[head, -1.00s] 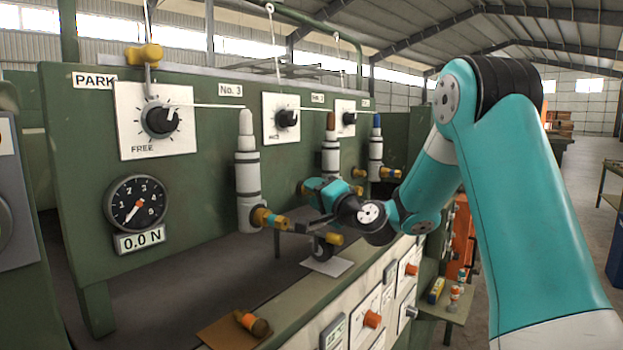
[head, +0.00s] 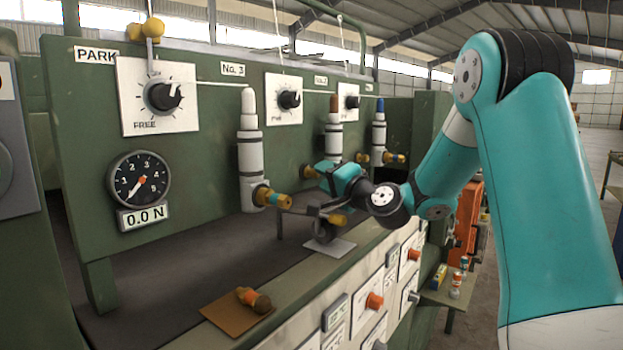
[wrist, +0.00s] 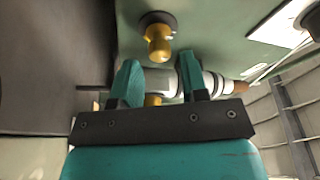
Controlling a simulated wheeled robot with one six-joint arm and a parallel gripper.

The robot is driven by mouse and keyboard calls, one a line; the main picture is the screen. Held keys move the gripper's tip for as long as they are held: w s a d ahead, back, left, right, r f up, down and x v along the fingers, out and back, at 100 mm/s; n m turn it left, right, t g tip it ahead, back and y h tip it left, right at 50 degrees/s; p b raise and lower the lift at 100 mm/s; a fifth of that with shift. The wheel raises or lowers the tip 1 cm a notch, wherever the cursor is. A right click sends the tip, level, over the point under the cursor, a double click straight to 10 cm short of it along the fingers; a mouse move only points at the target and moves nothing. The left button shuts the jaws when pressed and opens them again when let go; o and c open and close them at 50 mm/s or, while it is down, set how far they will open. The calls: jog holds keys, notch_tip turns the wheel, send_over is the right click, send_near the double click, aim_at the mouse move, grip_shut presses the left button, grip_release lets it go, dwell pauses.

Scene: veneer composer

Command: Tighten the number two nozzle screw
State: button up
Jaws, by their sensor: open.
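The No. 2 nozzle (head: 333,130) is the middle upright white nozzle with a brown tip on the green machine panel. In the head view my gripper (head: 326,174) is at its lower end and hides part of it. In the wrist view my gripper (wrist: 160,80) is open, its two teal fingers apart. The white nozzle body (wrist: 213,83) lies across behind the fingers, its brown tip at the right. A yellow-brass knob (wrist: 153,100) shows low between the fingers, partly hidden by the gripper. Another brass knob (wrist: 157,45) stands on the panel beyond them. I cannot tell whether the fingers touch anything.
The white-tipped No. 3 nozzle (head: 249,160) with its brass screw (head: 272,198) stands left, and the blue-tipped nozzle (head: 378,135) right. A dial (head: 139,178) reads 0.0 N. A loose brass-and-orange part (head: 254,299) lies on a brown mat (head: 232,318) on the front ledge.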

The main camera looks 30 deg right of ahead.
aim_at(311, 173)
jog(key=shift+w+a+r, duration=0.1)
jog(key=shift+w, duration=0.05)
jog(key=shift+w+a+p, duration=0.2)
jog(key=shift+w+p, duration=0.25)
jog(key=shift+w, duration=0.1)
jog(key=shift+w+a+p, duration=0.2)
jog(key=shift+w+p, duration=0.25)
jog(key=shift+w, duration=0.1)
jog(key=shift+c, duration=0.4)
